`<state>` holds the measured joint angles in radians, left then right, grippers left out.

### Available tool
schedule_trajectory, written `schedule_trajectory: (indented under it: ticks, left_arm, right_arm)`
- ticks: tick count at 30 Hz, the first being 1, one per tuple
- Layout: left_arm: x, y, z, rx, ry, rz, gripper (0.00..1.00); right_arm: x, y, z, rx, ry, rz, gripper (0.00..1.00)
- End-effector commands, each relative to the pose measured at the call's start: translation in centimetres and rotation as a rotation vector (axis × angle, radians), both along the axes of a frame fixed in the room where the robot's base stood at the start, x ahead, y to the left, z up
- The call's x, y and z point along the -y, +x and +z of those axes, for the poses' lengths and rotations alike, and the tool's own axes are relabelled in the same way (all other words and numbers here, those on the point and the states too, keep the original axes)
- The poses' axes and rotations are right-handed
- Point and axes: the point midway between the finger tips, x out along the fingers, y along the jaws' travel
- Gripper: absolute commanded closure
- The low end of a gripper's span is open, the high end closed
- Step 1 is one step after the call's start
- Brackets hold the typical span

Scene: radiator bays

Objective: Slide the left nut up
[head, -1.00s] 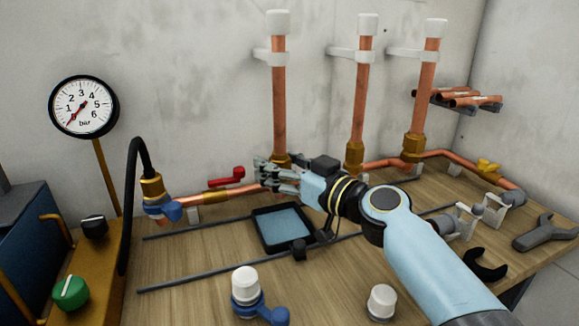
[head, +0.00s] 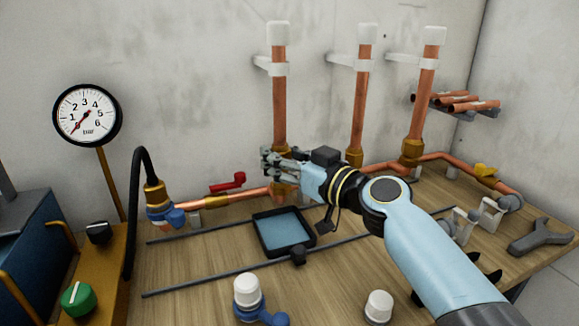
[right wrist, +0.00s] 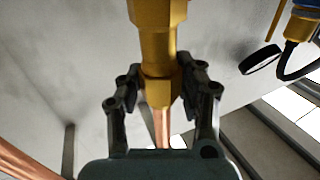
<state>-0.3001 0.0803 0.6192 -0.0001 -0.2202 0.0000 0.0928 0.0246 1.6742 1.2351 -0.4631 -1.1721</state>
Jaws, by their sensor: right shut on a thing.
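The left brass nut (head: 282,149) sits around the left upright copper pipe (head: 279,100), low on it and just above the fingers. In the right wrist view the brass nut (right wrist: 157,25) rises between the fingers, with copper showing beyond its narrow end. My right gripper (head: 272,164) is closed around the nut from the front, its fingers on either side in the right wrist view (right wrist: 157,88). The fingers hide the nut's lower part in the head view. My left gripper is in neither view.
Two more upright pipes carry a middle nut (head: 355,156) and a right nut (head: 411,151). A red-handled valve (head: 228,184) is on the horizontal pipe to the left. A blue-lined tray (head: 284,230) lies below the gripper. White-capped valves (head: 378,306) stand in front.

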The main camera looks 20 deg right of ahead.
Motion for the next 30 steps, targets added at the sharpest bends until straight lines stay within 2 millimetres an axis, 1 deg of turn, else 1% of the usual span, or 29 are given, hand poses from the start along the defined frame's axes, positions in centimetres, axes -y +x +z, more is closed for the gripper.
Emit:
schedule_trajectory:
  ticks: [1, 18, 26, 27, 30]
  left_arm:
    - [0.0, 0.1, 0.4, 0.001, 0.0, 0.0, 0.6]
    - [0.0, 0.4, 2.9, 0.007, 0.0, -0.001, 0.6]
    - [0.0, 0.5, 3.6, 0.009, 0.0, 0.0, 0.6]
    - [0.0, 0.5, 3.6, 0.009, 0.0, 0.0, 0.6]
    - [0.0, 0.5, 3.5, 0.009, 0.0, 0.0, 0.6]
  right_arm:
    - [0.0, 0.0, 0.6, 0.002, 0.001, 0.0, 0.88]
    - [0.0, 0.0, 4.0, 0.001, 0.0, 0.001, 0.88]
    - [0.0, 0.0, 5.0, 0.0, 0.001, 0.001, 0.89]
    - [0.0, 0.0, 5.0, 0.0, 0.001, 0.001, 0.64]
    - [0.0, 0.0, 4.9, 0.0, 0.001, 0.001, 0.51]
